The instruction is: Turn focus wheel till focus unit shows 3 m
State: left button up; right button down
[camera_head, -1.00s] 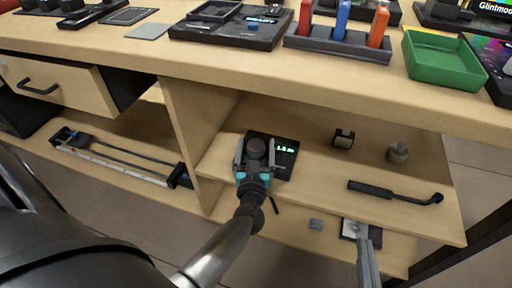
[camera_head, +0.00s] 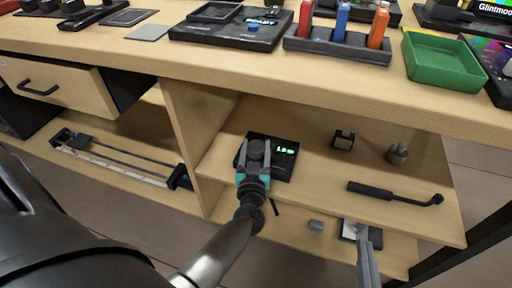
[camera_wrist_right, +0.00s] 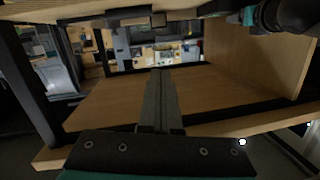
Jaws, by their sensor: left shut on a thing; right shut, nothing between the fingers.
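The focus unit (camera_head: 285,165) is a black box on the upper shelf below the bench top. Its green display (camera_head: 285,150) appears to read 1.9 m, in small digits. The dark round focus wheel (camera_head: 256,146) sits on the left part of the unit. My left gripper (camera_head: 255,158) is shut on the focus wheel from the front, its grey fingers on either side. My right gripper (camera_head: 363,238) is shut and empty, low at the shelf's front; its closed fingers also show in the right wrist view (camera_wrist_right: 160,90).
On the shelf stand a small black block (camera_head: 343,139), a grey knob-like piece (camera_head: 397,153) and a black-handled tool (camera_head: 394,192). A wooden divider (camera_head: 187,140) stands left of the unit. The bench top (camera_head: 250,62) overhangs.

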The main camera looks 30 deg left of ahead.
pick_arm(q)
jog(key=shift+m+t+h+p, duration=0.3)
jog(key=shift+h, duration=0.1)
jog(key=shift+c, duration=0.3)
jog(key=shift+m+h+p, duration=0.35)
jog(key=shift+m+h, duration=0.05)
jog(key=shift+h, duration=0.2)
jog(key=shift+m+t+h, duration=0.5)
jog(key=shift+m+h, duration=0.1)
jog(key=shift+h, duration=0.1)
jog(key=shift+m+h, duration=0.4)
jog(key=shift+h, duration=0.4)
pick_arm(e)
jog(key=d+f+g, duration=0.1)
jog(key=g+h, duration=0.1)
jog(key=shift+w+d+f+n+g, duration=0.3)
jog(key=shift+w+d+f+g, duration=0.05)
jog(key=shift+d+g, duration=0.05)
pick_arm(q)
jog(key=o, duration=1.4)
jog(key=shift+c, duration=0.2)
jog(key=shift+s, duration=0.1)
